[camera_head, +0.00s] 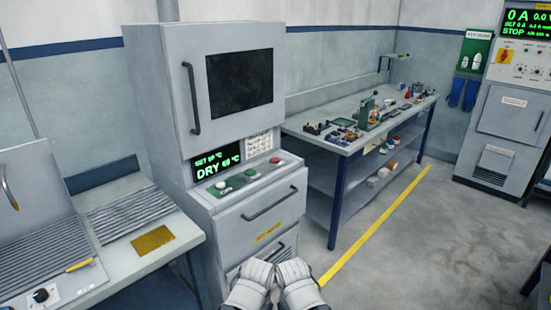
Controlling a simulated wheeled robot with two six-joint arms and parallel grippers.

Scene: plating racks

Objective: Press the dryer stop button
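The dryer (163,75) is a tall grey cabinet left of centre with a dark window and a side handle. The button labels are too small to read. A display (217,162) above them shows green text including "DRY". My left gripper (252,284) and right gripper (298,283) appear as two white shapes side by side at the bottom edge, below and apart from the buttons. Their fingers cannot be made out.
A drawer handle (270,204) projects below the buttons. A bench (119,262) with a ribbed drainboard stands left. A cluttered workbench (345,149) stands behind right, and a grey power cabinet (510,110) stands far right. The floor (430,250) right of a yellow line is mostly clear.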

